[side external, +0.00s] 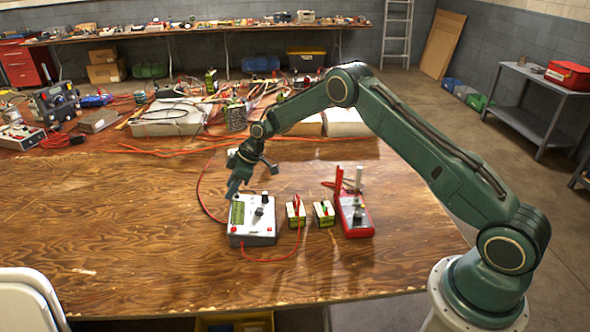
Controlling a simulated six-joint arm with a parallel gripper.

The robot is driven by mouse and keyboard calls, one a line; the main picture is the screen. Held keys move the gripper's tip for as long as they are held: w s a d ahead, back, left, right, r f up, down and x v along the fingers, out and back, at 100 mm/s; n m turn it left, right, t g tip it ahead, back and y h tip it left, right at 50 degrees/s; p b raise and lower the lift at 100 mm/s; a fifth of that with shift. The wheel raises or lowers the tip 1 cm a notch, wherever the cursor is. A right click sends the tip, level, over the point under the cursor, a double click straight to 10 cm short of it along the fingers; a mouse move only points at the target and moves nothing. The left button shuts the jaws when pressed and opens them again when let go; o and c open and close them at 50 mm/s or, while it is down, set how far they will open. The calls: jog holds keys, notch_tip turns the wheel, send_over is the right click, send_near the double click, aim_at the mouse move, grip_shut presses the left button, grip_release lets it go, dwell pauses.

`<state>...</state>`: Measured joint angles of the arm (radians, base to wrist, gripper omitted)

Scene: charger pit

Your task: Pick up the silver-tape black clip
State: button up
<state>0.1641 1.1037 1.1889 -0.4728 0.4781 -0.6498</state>
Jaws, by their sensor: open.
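My gripper (250,176) is open and empty above the plywood table, just behind and above a white control box (254,220) with a green screen and a dark knob. To the right stand two small green-and-tan blocks, one with a red clip-like piece (296,206) and one with a green piece (324,209). Right of them a red meter (355,217) lies with an upright red piece and an upright pale silver piece (358,180) at its back. I cannot pick out the silver-tape black clip for certain at this size.
A red wire (268,259) loops from the control box to the red-topped block. Wires, devices and white slabs (168,117) crowd the table's back. The table's front left (130,230) is clear. A white chair back (30,300) stands at the front left.

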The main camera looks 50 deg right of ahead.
dwell(0.3)
jog(key=c, duration=0.9)
jog(key=shift+o, duration=0.2)
jog(key=shift+r, duration=0.15)
notch_tip(320, 180, up, 20)
dwell(0.5)
